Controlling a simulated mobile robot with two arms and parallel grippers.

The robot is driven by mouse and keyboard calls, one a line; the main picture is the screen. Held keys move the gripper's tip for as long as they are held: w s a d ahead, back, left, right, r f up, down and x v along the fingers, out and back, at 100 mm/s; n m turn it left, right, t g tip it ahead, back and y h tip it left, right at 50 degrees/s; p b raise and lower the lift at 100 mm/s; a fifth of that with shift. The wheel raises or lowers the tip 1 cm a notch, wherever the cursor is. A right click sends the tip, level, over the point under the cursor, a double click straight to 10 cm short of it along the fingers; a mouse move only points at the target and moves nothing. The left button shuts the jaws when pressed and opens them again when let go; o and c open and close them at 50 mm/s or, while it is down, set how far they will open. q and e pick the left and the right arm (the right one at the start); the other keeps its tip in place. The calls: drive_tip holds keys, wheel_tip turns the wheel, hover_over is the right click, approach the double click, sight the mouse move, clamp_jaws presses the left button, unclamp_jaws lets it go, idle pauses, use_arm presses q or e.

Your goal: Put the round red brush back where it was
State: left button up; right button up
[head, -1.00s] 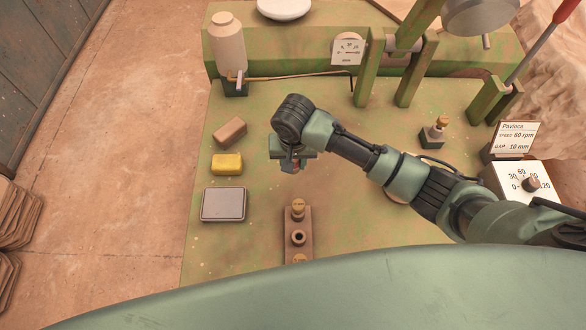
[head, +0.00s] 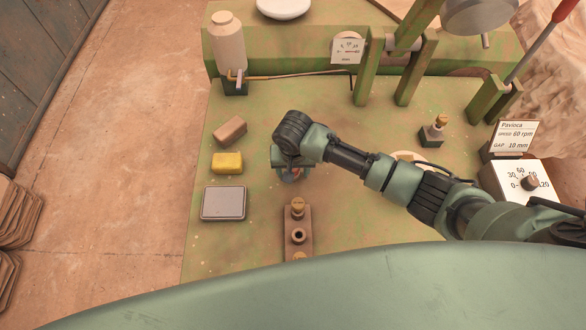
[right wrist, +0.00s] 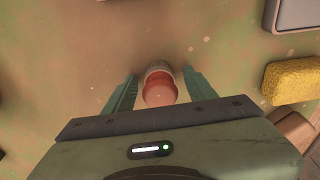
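The round red brush (right wrist: 160,88) shows in the right wrist view with a rounded red top and a paler band at its far side. It lies between the two fingers of my right gripper (right wrist: 160,76), with a narrow gap visible on each side, so the gripper looks open around it. I cannot tell whether the brush touches the table. My left gripper is not in view.
Left of the gripper are a brown block (head: 230,131), a yellow sponge (head: 227,163) and a grey tin (head: 223,203). Nearer stands a brown holder (head: 305,222) with brass-topped pieces and an open hole. A bottle (head: 229,45) stands behind. Bare green table lies around the gripper.

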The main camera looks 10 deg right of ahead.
wheel_tip(320, 180, up, 12)
drive_tip(key=s, duration=0.1)
drive_tip(key=shift+s+a+r+b, duration=0.15)
drive_tip(key=shift+s+b, duration=0.2)
idle(0.7)
